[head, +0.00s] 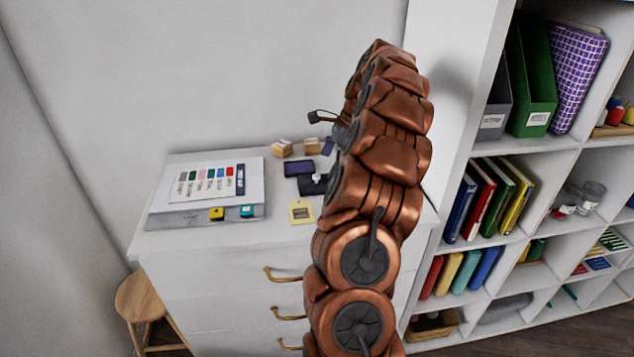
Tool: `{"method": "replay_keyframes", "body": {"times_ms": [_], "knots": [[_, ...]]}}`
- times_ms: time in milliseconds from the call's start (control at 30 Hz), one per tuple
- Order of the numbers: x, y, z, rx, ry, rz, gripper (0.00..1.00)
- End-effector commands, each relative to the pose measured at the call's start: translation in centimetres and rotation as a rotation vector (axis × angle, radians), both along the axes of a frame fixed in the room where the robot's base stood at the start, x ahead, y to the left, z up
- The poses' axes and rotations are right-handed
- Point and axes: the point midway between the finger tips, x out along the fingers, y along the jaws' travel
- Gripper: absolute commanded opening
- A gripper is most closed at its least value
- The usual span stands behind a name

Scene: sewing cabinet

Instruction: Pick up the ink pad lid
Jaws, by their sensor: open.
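An ink pad (299,169) with a purple face and dark rim lies on the white cabinet top, left of my arm. A black piece (311,185) lies just in front of it and may be the ink pad lid; I cannot tell for sure. A small purple piece (328,147) shows beside my arm, partly hidden. My copper arm rises across the middle of the view. My gripper (325,119) is mostly hidden behind the arm; a dark fingertip sticks out to the left, above the cabinet top. It is open, and nothing is seen held in it.
Two wooden blocks (282,148) stand at the back. A colour chart sheet (213,183), with yellow and teal pieces in front, lies left. A shelf (540,147) stands right, a wooden stool (146,293) lower left.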

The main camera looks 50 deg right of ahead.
Motion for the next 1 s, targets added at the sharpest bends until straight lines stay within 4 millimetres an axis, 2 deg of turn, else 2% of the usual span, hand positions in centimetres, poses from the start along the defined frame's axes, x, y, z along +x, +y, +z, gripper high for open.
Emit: {"method": "replay_keyframes", "body": {"times_ms": [267,600,833,867,1000], "knots": [[0.4,0.6,-1.2,0.003,0.003,0.003,1.00],[1.4,1.7,-4.5,0.003,0.002,0.002,1.00],[1.5,1.7,-4.8,0.000,0.000,0.001,1.00],[1.5,1.7,-4.8,0.000,0.000,0.001,0.99],[1.5,1.7,-4.8,0.000,0.000,0.001,0.84]]}}
